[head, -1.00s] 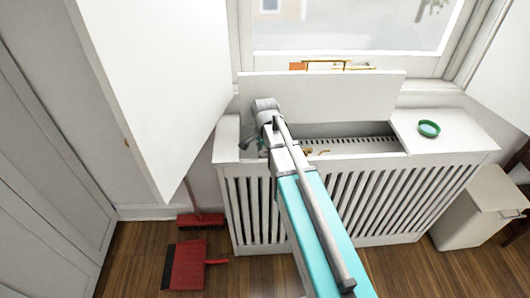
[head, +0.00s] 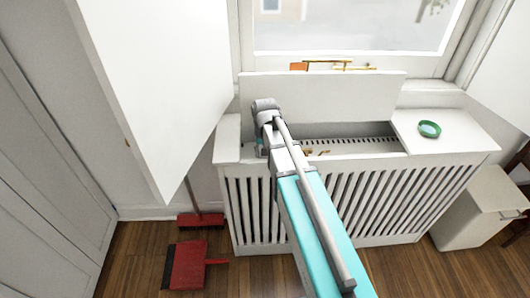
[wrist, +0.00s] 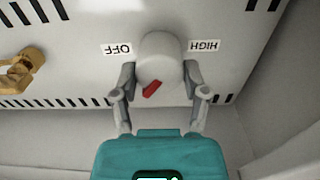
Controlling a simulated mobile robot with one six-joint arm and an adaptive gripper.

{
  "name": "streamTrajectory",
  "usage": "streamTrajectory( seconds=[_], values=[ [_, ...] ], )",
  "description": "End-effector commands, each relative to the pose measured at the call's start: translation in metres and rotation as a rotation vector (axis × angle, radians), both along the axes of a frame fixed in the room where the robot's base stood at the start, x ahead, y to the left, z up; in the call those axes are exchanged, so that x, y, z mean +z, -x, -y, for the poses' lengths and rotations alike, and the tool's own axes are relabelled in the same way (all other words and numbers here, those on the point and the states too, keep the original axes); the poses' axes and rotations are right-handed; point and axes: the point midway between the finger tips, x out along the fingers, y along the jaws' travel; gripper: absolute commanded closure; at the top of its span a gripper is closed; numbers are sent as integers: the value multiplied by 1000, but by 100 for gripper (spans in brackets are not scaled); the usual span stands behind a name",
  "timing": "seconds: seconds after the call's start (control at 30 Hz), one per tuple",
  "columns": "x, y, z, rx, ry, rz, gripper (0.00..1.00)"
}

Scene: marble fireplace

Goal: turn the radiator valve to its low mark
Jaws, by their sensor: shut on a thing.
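The radiator valve (wrist: 158,52) is a pale round knob in the wrist view, with a red pointer (wrist: 152,89) set at a slant on its near side. An "OFF" label (wrist: 117,49) is to its left and a "HIGH" label (wrist: 204,45) to its right, both upside down in this view. No low mark can be seen. My gripper (wrist: 160,78) is shut on the knob, one finger on each side. In the head view my arm hides the valve, and the fingers cannot be made out.
The radiator cover (head: 450,150) has a raised lid panel (head: 325,97) behind the open slot. A green dish (head: 429,129) sits on its right top. A tan object (wrist: 20,75) lies left of the valve. A white door panel hangs close on the left. A red dustpan (head: 186,265) is on the floor.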

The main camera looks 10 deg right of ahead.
Motion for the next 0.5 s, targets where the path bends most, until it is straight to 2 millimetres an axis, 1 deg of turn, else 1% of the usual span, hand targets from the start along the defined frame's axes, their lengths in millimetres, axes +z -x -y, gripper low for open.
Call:
streamTrajectory(
  seconds=[0.3,0.5],
  values=[
    [0,2,0,297,2,-3,89],
    [0,2,0,457,2,-3,89]
  ],
)
